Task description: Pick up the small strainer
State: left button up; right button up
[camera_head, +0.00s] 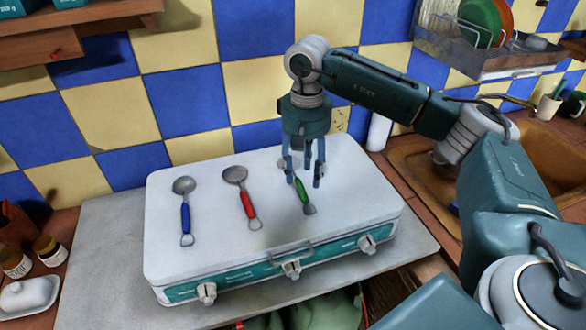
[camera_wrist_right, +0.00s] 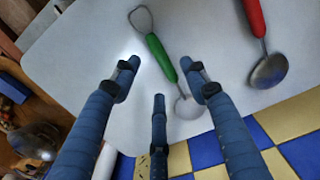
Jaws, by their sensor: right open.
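Three long utensils with round grey heads lie on a white case (camera_head: 330,225): one blue-handled (camera_head: 185,215), one red-handled (camera_head: 247,205), one green-handled (camera_head: 302,192). I cannot tell by size which is the small strainer. My right gripper (camera_head: 304,182) is open and empty, pointing down above the green-handled utensil, whose head it partly hides in the head view. In the right wrist view the open fingers (camera_wrist_right: 160,75) stand around the green handle (camera_wrist_right: 160,55) with the round head (camera_wrist_right: 188,108) beyond, and they look apart from it. The red-handled utensil (camera_wrist_right: 257,20) lies to the side. My left gripper is not in view.
The case has teal sides and latches (camera_head: 291,268) and stands on a grey slab (camera_head: 100,250). Jars (camera_head: 48,248) and a white butter dish (camera_head: 28,295) are at left. A sink (camera_head: 420,165) and dish rack (camera_head: 485,55) are at right. A tiled wall (camera_head: 180,100) stands behind.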

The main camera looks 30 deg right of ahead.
notch_tip(320, 180, down, 3)
jog(key=shift+a+f+p, duration=0.1)
jog(key=shift+f+p, duration=0.1)
jog(key=shift+p, duration=0.45)
jog(key=shift+f, duration=0.2)
grip_shut()
jog(key=shift+r, duration=0.1)
notch_tip(320, 180, up, 11)
jog(key=b, duration=0.3)
notch_tip(320, 180, up, 9)
jog(key=p, duration=0.2)
send_over(303, 186)
jog(key=shift+s+a, duration=0.1)
